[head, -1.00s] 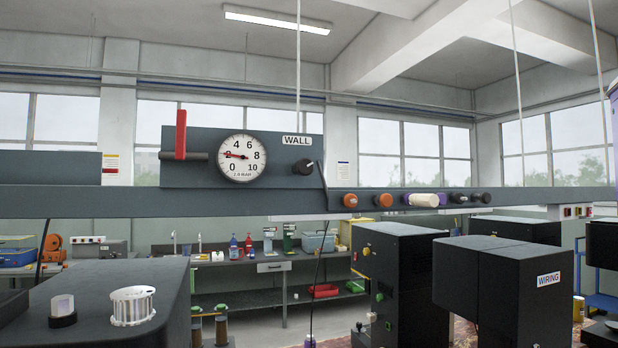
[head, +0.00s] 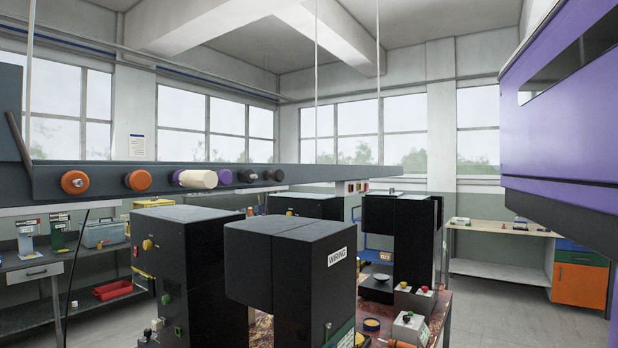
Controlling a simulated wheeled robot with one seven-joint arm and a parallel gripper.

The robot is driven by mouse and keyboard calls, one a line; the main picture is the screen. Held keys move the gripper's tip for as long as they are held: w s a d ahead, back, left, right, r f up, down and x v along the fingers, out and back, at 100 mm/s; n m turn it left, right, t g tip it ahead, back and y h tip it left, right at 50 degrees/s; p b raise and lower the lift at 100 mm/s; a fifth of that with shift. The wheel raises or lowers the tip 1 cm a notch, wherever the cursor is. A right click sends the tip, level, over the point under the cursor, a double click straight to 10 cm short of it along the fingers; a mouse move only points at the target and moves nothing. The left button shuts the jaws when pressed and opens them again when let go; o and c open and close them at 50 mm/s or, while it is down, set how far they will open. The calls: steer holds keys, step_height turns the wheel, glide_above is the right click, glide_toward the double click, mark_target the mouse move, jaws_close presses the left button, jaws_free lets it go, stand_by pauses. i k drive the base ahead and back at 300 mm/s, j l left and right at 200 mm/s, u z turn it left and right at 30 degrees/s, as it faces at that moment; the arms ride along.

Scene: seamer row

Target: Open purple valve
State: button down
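No part that is clearly a purple valve shows. On the grey overhead beam (head: 300,174) sits a row of round knob-like parts. Two are orange, the left one (head: 75,182) and the right one (head: 138,180). Beside them is a cream cylinder (head: 200,179) with a purple part (head: 178,178) at its left end. Right of it is a small purplish part (head: 225,177), then dark round parts (head: 247,175). A large purple cabinet (head: 560,120) fills the upper right, cut off by the frame. My gripper is not in view.
Black machines stand below the beam, one labelled WIRING (head: 275,248). A bench (head: 35,275) with a red tray (head: 113,290) is at left. A table (head: 495,228) and an orange-doored cabinet (head: 580,285) are at right. Bare floor (head: 495,310) shows at lower right.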

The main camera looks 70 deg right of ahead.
mark_target(225, 176)
steer(key=z, duration=0.75)
